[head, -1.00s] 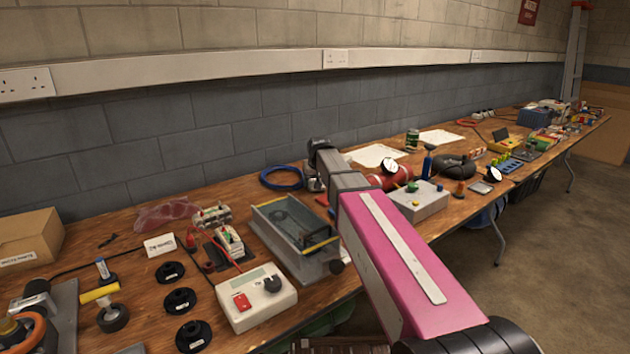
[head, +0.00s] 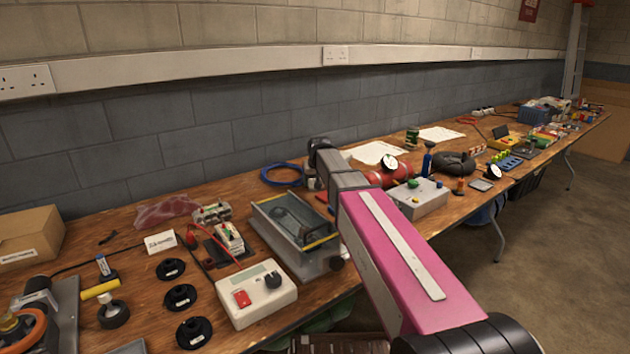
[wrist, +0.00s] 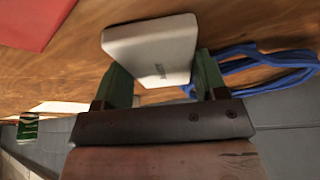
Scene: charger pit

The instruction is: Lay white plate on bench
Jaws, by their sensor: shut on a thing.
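The white plate (wrist: 152,50) shows in the wrist view, tilted, with small dark lettering near its lower edge. My gripper (wrist: 163,72) is shut on it, with a green finger on either side. The wooden bench (wrist: 75,62) fills the area behind the plate; I cannot tell whether the plate touches it. In the head view my pink and grey arm reaches over the bench (head: 135,225) towards the wall, and it hides the gripper's fingers and the plate.
A blue cable coil (head: 283,174) lies by the arm's end, and also shows in the wrist view (wrist: 255,68). A glass-topped tray (head: 290,222) stands left of my arm.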

